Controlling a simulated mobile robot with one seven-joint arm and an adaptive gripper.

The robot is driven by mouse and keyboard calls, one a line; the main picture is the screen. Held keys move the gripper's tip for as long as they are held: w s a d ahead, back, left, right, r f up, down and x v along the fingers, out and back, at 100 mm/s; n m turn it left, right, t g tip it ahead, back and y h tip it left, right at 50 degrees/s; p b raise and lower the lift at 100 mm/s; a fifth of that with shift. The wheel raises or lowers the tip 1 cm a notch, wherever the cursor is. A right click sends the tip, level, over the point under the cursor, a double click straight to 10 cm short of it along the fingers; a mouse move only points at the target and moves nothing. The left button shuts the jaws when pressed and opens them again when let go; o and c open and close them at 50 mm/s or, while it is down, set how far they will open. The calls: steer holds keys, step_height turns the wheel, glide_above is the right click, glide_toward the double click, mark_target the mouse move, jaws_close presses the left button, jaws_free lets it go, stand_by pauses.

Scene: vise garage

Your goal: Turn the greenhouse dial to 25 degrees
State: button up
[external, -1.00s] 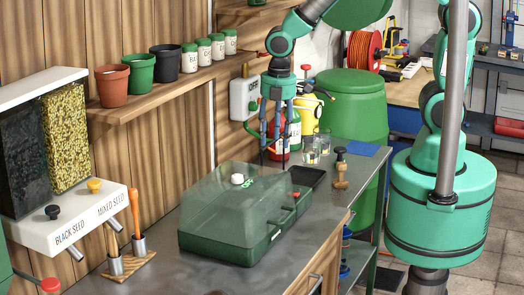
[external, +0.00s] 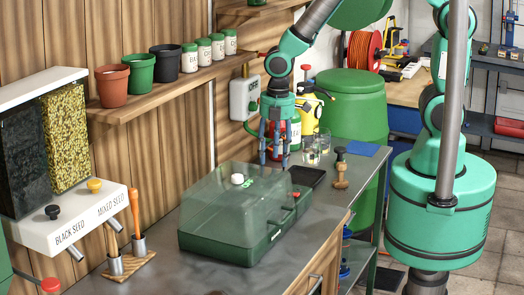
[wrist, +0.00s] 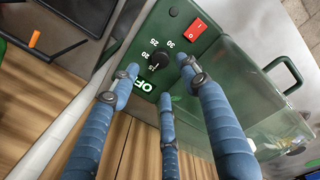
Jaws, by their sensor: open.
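The greenhouse (external: 215,238) is a dark green base with a clear lid, on the metal bench. In the wrist view, its end panel holds a black round dial (wrist: 160,60) beside the numbers 15, 20, 25 and 30. I cannot tell which number the dial points at. A green lit display (wrist: 146,87) there reads OFF. My gripper (external: 273,163) points down over the far end of the greenhouse. In the wrist view, its blue fingers (wrist: 158,72) are open and spread around the dial. I cannot tell whether they touch it. The dial is hidden in the external view.
A red rocker switch (wrist: 195,30) sits close to the dial on the panel. A dark tray (external: 308,177) lies beside the greenhouse's far end. Glass jars (external: 312,155) and a wooden-handled tool (external: 341,170) stand beyond it. A wall box (external: 242,98) hangs behind my gripper.

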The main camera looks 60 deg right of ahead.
steer(key=f, duration=0.5)
steer(key=f+b, duration=0.1)
steer(key=f, duration=0.2)
steer(key=shift+w, duration=0.25)
steer(key=shift+c, duration=0.5)
steer(key=c, duration=1)
